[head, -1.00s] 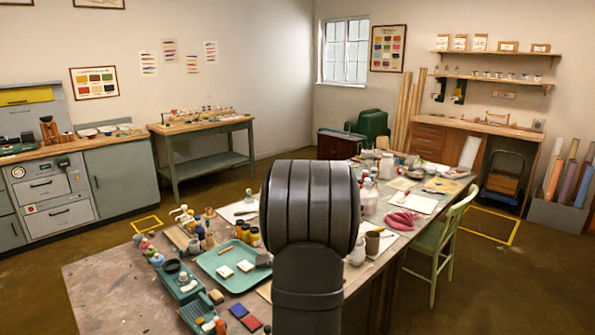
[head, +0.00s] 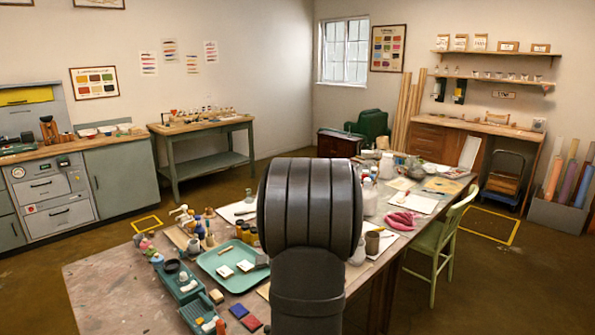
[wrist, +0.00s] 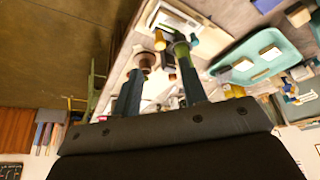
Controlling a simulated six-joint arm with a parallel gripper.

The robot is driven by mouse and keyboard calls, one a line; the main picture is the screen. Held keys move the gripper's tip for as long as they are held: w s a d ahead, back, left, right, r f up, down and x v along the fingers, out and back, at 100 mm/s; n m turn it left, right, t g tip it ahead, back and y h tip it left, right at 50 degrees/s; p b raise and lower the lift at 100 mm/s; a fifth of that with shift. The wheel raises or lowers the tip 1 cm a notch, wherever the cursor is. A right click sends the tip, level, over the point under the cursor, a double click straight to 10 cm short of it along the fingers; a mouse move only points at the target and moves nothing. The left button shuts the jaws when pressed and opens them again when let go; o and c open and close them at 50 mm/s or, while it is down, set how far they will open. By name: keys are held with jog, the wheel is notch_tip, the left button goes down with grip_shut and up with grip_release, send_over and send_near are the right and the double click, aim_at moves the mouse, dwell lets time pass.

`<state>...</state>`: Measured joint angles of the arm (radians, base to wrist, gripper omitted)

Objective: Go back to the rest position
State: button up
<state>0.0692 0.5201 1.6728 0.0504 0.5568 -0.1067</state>
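My gripper (wrist: 159,62) shows in the wrist view with its two teal fingers spread apart. The gap between them looks empty, with the table top seen beyond. A brown cup (wrist: 147,61) appears close to the left fingertip, but I cannot tell how far below it is. In the head view my own dark arm link covers the middle of the work table (head: 110,290), and my gripper is hidden behind it.
The table carries a green tray (head: 240,281) with white tiles, teal boxes (head: 184,285), several bottles, a brown cup (head: 372,242) and a pink cloth (head: 402,220). A green chair (head: 440,240) stands at its right. The table's near left corner is bare.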

jog(key=v, duration=0.8)
jog(key=shift+w+a+f+n+g+h, duration=0.15)
jog(key=shift+w+a+f+n+h, duration=0.25)
jog(key=shift+f+n, duration=0.4)
jog(key=shift+w+a+f+n+g+h, duration=0.1)
jog(key=shift+w+a+f+n+h, duration=0.35)
jog(key=shift+n, duration=0.6)
jog(key=shift+w+a+f+n+g+h, duration=0.15)
jog(key=shift+w+f+n+h, duration=0.1)
jog(key=shift+f+n+h, duration=0.55)
jog(key=shift+o, duration=0.2)
jog(key=shift+r+y, duration=0.15)
jog(key=shift+y, duration=0.1)
